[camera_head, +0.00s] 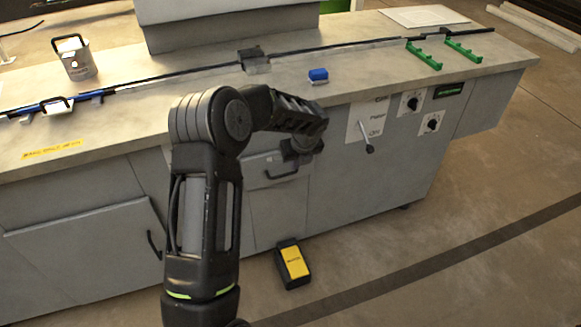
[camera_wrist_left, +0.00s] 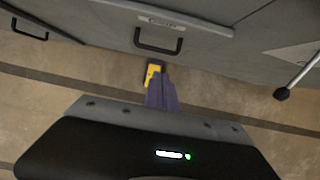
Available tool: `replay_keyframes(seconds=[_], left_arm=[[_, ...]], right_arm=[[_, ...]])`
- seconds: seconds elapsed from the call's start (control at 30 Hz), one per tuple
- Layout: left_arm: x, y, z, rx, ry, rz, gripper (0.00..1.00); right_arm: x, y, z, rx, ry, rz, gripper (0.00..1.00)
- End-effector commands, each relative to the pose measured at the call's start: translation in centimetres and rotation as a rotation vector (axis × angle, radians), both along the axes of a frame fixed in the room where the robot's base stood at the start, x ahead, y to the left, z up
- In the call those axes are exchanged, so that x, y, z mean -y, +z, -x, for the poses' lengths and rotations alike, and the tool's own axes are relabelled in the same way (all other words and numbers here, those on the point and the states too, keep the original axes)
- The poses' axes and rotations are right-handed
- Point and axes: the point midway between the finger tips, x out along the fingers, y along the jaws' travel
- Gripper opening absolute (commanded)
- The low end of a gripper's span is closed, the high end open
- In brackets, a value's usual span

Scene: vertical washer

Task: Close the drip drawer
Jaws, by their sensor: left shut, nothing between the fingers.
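The drip drawer (camera_head: 262,175) looks like the small grey front with a dark bar handle, low on the washer cabinet. In the left wrist view its front (camera_wrist_left: 190,28) carries a small label above a black handle (camera_wrist_left: 158,46). It seems to stand slightly proud of the cabinet, but I cannot tell how far. My left gripper (camera_wrist_left: 162,92) is shut and empty, its fingers pointing past the handle's lower side, with no clear contact. In the head view the left gripper (camera_head: 297,158) is in front of the drawer's upper right, its fingertips hard to make out. My right gripper is not in view.
A black and yellow box (camera_head: 292,264) lies on the floor below the drawer.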

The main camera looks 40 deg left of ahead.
Motion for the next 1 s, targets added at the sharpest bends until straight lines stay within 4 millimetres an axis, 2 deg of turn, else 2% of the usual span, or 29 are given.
replay_keyframes(seconds=[0.1,0.2,0.33,1.0], left_arm=[[0.9,2.5,0.6,-0.001,-0.003,0.001,0.00],[1.5,4.1,1.0,-0.001,-0.002,0.002,0.00],[1.9,5.4,1.3,-0.003,-0.001,0.001,0.00],[2.1,5.8,1.5,-0.002,0.006,0.004,0.00]], right_arm=[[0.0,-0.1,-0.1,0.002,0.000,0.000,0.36],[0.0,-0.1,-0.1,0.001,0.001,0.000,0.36],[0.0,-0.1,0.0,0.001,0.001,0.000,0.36],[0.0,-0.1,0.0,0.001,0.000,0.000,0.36]])
